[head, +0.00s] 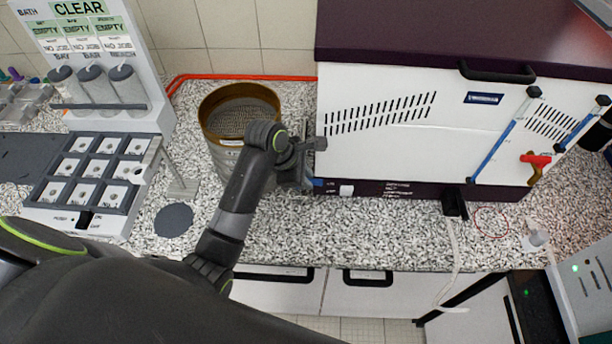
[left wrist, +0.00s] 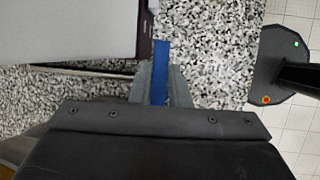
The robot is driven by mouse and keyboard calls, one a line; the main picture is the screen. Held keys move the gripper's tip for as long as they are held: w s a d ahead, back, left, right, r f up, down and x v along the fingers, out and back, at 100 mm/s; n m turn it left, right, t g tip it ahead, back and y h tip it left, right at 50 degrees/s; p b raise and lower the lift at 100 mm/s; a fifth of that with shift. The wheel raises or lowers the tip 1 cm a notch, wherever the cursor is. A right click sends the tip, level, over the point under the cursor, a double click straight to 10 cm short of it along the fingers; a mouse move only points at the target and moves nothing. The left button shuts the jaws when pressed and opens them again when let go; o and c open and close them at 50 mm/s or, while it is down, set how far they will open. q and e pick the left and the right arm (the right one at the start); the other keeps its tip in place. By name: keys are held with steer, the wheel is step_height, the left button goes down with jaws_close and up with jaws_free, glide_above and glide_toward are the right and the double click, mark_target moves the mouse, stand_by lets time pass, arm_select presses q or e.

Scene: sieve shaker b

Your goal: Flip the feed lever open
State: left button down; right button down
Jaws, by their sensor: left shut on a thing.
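My left gripper (head: 308,172) is at the lower left corner of the white machine with the dark lid (head: 400,165). In the left wrist view, its two grey fingers (left wrist: 160,80) are shut on a flat blue bar (left wrist: 161,58), which looks like the feed lever. The bar stands out beside the machine's side wall. In the head view only a small blue bit of the lever (head: 318,184) shows; the gripper hides the rest. My right gripper is in neither view.
A brass-rimmed sieve (head: 240,112) stands left of the gripper, behind my arm. A sample rack with a sign (head: 95,170) is further left. A red-handled valve (head: 535,159) and blue bars are on the machine's right front. Speckled counter (head: 300,235) lies clear in front.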

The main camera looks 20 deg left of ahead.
arm_select(q)
steer(key=shift+m, duration=0.4)
steer(key=m+g, duration=0.1)
steer(key=m, duration=0.2)
steer(key=s+m+g, duration=0.1)
steer(key=m+g, duration=0.1)
steer(key=m, duration=0.2)
steer(key=s+a+m+g+h, duration=0.1)
steer(key=m, duration=0.3)
steer(key=shift+g, duration=0.4)
steer(key=shift+f, duration=0.1)
steer(key=c, duration=1.4)
jaws_free()
steer(key=shift+o, duration=0.2)
steer(key=shift+w, duration=0.1)
